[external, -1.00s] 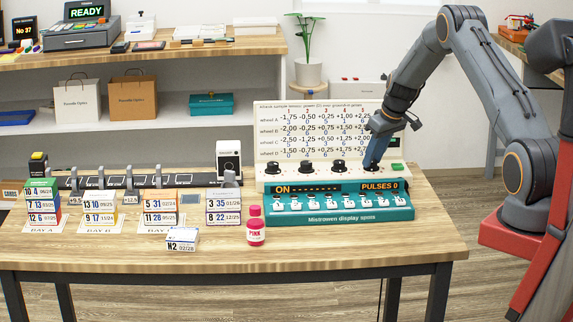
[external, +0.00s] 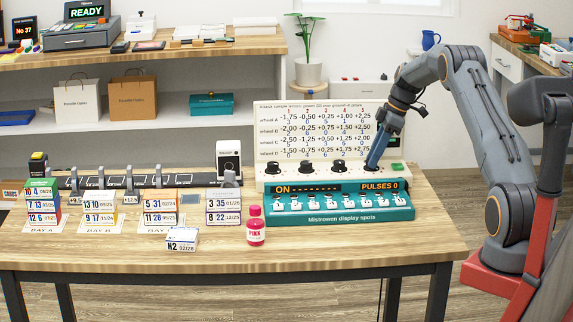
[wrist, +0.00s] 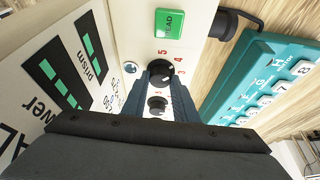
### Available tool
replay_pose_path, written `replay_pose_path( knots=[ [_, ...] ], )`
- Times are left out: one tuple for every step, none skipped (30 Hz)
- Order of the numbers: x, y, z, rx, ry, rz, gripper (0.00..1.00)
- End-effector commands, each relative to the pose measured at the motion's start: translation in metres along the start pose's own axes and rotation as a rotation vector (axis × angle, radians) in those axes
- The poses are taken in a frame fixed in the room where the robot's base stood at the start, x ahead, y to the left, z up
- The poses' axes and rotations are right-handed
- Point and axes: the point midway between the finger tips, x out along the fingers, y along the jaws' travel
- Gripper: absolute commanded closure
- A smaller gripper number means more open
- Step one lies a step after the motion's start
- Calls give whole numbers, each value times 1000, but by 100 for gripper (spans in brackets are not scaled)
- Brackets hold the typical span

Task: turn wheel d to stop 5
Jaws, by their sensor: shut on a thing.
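The cream panel (external: 308,163) carries a row of black wheels below a printed chart. Wheel d is the rightmost; in the external view my gripper (external: 373,165) covers it. In the wrist view the black wheel d (wrist: 160,73) sits between the fingertips of my gripper (wrist: 155,85), which is shut on it. The red numbers 5, 4 and 3 show around its upper and right side. I cannot make out which number it points to. Another black wheel (wrist: 157,104) shows further down between the fingers.
A green READ button (wrist: 169,23) lies just beyond wheel d. A teal unit (external: 340,207) reading "ON" and "PULSES 0" stands in front of the panel. A pink bottle (external: 256,228) and stacked boxes (external: 159,208) stand to the left. The table's right front is clear.

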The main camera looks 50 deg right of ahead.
Motion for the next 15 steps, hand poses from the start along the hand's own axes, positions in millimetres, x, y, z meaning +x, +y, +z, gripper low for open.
replay_pose_path(
  knots=[
    [2,1,1,-20,-1,-8,96],
    [2,1,1,-31,-1,-12,96],
    [1,1,1,-44,-1,-18,96],
    [1,1,1,-54,-1,-22,96],
    [1,1,1,-63,-1,-25,96],
    [1,1,1,-71,-1,-29,96],
    [1,1,1,-77,-1,-32,96],
    [1,1,1,-82,-1,-35,96],
    [1,1,1,-89,-1,-38,96],
    [1,1,1,-92,-1,-39,96],
    [0,1,1,-95,-1,-40,96],
    [0,1,1,-98,-1,-41,96],
    [0,1,1,-99,-1,-41,96],
    [0,1,1,-100,-1,-41,96],
    [0,1,1,-101,-2,-42,96]
  ],
)
